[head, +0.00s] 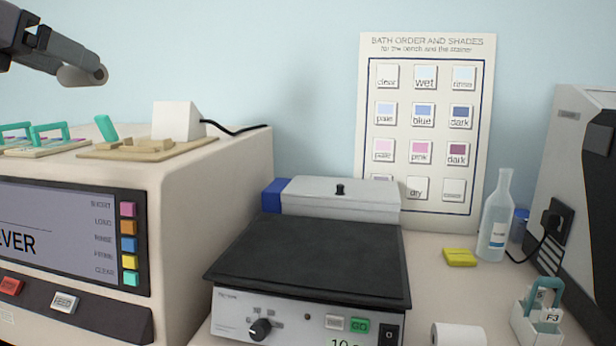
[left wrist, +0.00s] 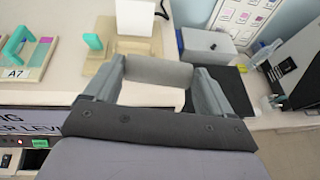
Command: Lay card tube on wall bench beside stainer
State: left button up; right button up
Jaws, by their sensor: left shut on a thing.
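My left gripper (head: 84,68) is at the upper left of the head view, raised above the stainer (head: 205,190). It is shut on the card tube (head: 78,77), a plain grey-beige cylinder. In the left wrist view the tube (left wrist: 158,72) lies crosswise between the two fingers of my left gripper (left wrist: 158,82), clear of the surfaces below. The wall bench (head: 428,275) is the pale top to the right of the stainer, against the blue wall. My right gripper is in neither view.
On the stainer top are a tan board (head: 195,146), a white block (head: 177,120) and teal-handled racks (head: 48,134). A black-topped hotplate (head: 310,260) fills the bench beside it. A lidded grey box (head: 340,198), yellow pad (head: 459,257), bottle (head: 494,225) and white roll (head: 459,334) stand around. Bare bench shows right of the hotplate.

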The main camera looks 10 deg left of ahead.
pick_arm(q)
jog(key=s+d+f+m+g+h, duration=0.25)
jog(key=d+f, duration=0.45)
jog(key=f, duration=0.7)
jog(key=s+d+f+m+g+h, duration=0.1)
jog(key=s+d+f+m+h, duration=0.4)
jog(key=f, duration=0.9)
jog(key=s+d+f+m+g+h, duration=0.1)
jog(key=s+d+f+g, duration=0.1)
jog(key=d+f, duration=0.95)
jog(key=d+m+g+h, duration=0.1)
jog(key=d+m+g, duration=0.1)
pick_arm(e)
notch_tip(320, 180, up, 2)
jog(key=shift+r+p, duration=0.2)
jog(key=shift+p, duration=0.9)
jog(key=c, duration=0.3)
pick_arm(q)
jog(key=a, duration=0.1)
jog(key=a+f+n+t+y, duration=0.1)
jog(key=a, duration=0.1)
jog(key=a+f+n+t, duration=0.1)
jog(key=a, duration=0.1)
jog(key=shift+a, duration=0.2)
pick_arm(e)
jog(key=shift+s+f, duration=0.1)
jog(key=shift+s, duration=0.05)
